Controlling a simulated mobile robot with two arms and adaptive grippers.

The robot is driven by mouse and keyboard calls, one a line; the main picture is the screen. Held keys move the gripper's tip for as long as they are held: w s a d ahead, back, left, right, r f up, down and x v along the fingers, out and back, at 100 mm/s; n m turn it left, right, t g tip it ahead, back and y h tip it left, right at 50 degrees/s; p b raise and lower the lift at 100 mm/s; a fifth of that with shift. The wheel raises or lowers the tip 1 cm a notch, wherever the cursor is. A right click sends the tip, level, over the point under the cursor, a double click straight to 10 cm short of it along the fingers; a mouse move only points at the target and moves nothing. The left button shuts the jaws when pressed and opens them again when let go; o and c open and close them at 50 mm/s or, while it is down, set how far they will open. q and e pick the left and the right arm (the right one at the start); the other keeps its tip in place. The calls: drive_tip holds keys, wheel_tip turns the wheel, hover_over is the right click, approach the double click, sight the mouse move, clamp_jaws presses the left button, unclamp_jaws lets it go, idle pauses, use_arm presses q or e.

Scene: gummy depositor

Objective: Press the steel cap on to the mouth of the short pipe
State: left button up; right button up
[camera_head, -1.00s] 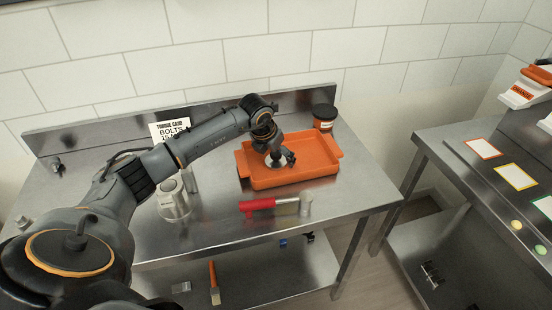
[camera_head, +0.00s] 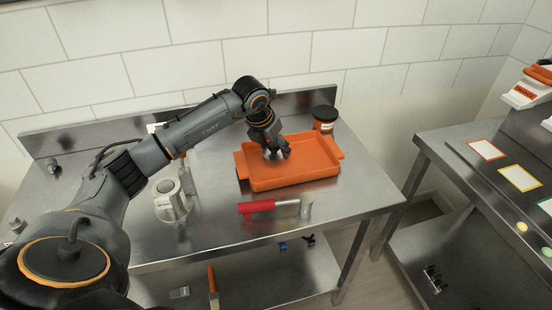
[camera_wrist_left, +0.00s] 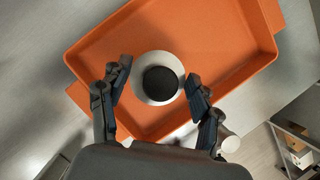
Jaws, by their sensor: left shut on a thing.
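My left gripper (camera_head: 274,146) is over the left part of the orange tray (camera_head: 300,183). The cap (camera_head: 279,154) is partly hidden by the gripper in the head view. A wide steel cylinder with an open top (camera_head: 171,203), likely the short pipe, stands upright on the table left of the tray, apart from the cap. My right gripper is not in view.
A red-handled tool (camera_head: 256,207) and a small pale cylinder (camera_head: 307,207) are in front of the tray. A dark-lidded jar (camera_head: 324,118) stands behind it. A low steel backsplash (camera_head: 85,136) runs along the wall. A second table (camera_head: 450,150) is at right.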

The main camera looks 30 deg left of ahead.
use_arm(q)
drive_tip(key=s+a+r+b, duration=0.2)
drive_tip(key=s+r+b, duration=0.2)
drive_tip(key=s+r, duration=0.4)
drive_tip(key=shift+s+a+r, duration=0.4)
drive_tip(key=shift+s, duration=2.1)
